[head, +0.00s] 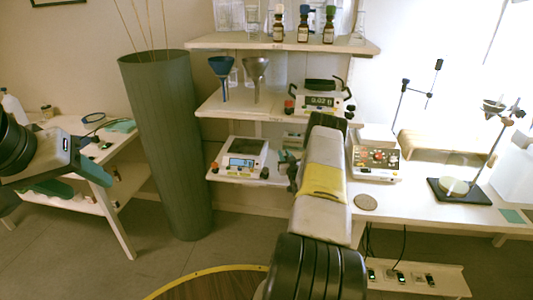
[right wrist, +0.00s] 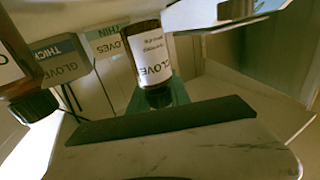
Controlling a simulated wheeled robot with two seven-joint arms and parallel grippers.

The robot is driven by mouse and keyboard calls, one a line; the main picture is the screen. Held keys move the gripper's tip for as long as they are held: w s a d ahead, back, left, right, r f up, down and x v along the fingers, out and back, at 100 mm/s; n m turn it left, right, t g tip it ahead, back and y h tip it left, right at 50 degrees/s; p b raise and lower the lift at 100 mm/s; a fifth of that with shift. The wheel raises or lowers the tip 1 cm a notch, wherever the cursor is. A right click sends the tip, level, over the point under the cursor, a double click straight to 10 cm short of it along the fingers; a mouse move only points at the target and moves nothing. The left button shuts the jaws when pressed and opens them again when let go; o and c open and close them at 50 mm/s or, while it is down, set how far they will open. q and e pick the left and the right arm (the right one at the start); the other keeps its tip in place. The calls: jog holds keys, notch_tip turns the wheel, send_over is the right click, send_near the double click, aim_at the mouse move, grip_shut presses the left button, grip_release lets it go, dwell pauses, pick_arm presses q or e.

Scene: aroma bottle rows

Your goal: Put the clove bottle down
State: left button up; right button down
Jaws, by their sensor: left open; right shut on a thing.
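The clove bottle (right wrist: 150,60) is brown with a white label and a dark cap, and appears cap-down in the right wrist view. My right gripper (head: 291,167) is shut on it, beside the lower shelf in the head view. The arm hides most of that gripper and the bottle there. What lies directly under the bottle cannot be told. My left gripper (head: 78,178) is open and empty in front of the left table. Three brown bottles with blue, white and green caps, one being the white-capped bottle (head: 303,28), stand on the top shelf (head: 350,46).
Another brown bottle (right wrist: 30,85) is cut off at the wrist view's left edge, near glove boxes (right wrist: 107,40). Funnels (head: 221,66) and a display device (head: 320,100) occupy the middle shelf. A balance (head: 240,158) is on the lower shelf. A tall grey-green cylinder (head: 165,145) stands left of the shelves.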

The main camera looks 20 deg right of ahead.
jog(key=shift+w+d+f, duration=0.1)
jog(key=shift+w+f, duration=0.1)
jog(key=shift+f, duration=0.7)
jog(key=shift+w+f, duration=0.15)
jog(key=shift+f, duration=0.7)
jog(key=c, duration=1.2)
grip_release()
jog(key=shift+f, duration=0.15)
jog(key=shift+s, duration=0.15)
jog(key=s+a, duration=0.1)
jog(key=s, duration=1)
jog(key=shift+s+a, duration=0.3)
jog(key=shift+a, duration=0.1)
jog(key=shift+r, duration=0.2)
